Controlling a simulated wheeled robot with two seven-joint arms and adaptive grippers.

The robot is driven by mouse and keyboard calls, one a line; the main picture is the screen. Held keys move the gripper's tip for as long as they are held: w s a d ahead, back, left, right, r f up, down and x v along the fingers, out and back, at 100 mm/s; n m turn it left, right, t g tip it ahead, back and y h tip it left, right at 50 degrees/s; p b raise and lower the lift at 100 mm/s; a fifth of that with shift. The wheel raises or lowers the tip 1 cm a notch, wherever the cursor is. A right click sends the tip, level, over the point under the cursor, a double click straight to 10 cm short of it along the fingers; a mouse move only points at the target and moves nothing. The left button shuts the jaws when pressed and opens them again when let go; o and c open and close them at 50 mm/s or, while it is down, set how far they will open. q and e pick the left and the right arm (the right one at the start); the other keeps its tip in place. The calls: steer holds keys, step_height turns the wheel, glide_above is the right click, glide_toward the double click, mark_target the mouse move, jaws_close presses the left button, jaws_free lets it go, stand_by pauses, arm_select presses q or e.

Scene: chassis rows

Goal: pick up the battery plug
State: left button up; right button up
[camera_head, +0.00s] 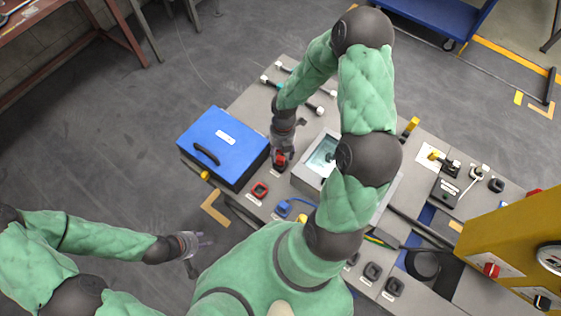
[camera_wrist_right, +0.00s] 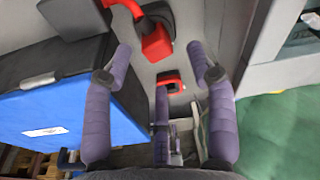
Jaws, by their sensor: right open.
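A red plug-like block on a black base, which looks like the battery plug (camera_head: 280,160), stands on the grey bench top beside the blue case. In the right wrist view the red block (camera_wrist_right: 157,42) shows between and just ahead of the fingertips, with a red loop behind it. My right gripper (camera_head: 284,149) is open above it, one finger on each side (camera_wrist_right: 158,52). I cannot tell whether the fingers touch it. My left gripper (camera_head: 204,252) is open and empty, over the floor left of the bench.
A blue case (camera_head: 222,133) stands close left of the right gripper. A red-framed socket (camera_head: 260,190) lies nearer to me; it shows in the wrist view (camera_wrist_right: 170,84). A grey-framed panel (camera_head: 308,177) is close on the right. A yellow unit (camera_head: 510,240) stands far right.

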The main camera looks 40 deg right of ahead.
mark_target(281, 158)
steer(key=f+b, duration=0.2)
steer(key=f, duration=0.3)
steer(key=shift+a+b, duration=0.2)
steer(key=shift+b, duration=0.15)
steer(key=shift+s, duration=0.1)
jaws_close()
